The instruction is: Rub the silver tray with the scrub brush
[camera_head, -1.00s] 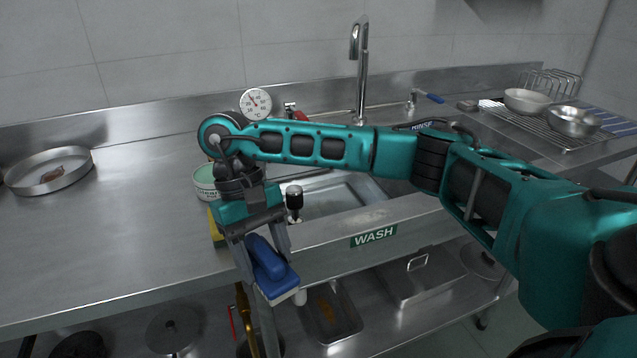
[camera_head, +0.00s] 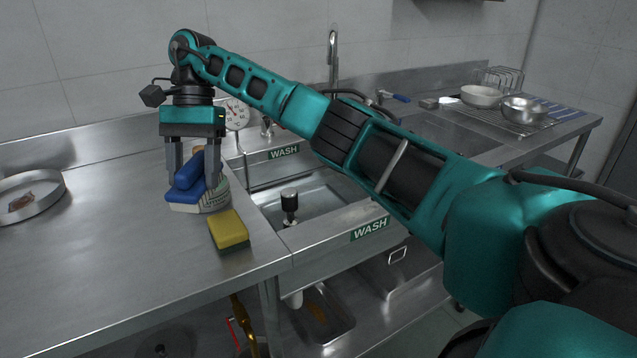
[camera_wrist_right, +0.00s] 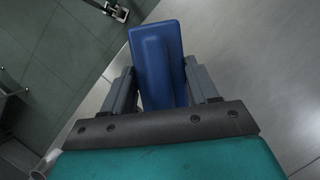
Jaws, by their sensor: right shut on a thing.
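The scrub brush (camera_head: 186,188) has a blue handle and a pale bristle block below it. My right gripper (camera_head: 193,180) is shut on its handle, fingers pointing down, over the left counter. Whether the bristles touch the counter I cannot tell. In the right wrist view the blue brush (camera_wrist_right: 158,62) stands between the two fingers (camera_wrist_right: 160,88). A round silver tray (camera_head: 45,206) with a raised rim and a brown patch (camera_head: 20,202) inside lies at the left edge, partly cut off, well left of the brush. My left gripper is not in view.
The sink basin (camera_head: 320,208) opens to the right. The counter between brush and tray is clear.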

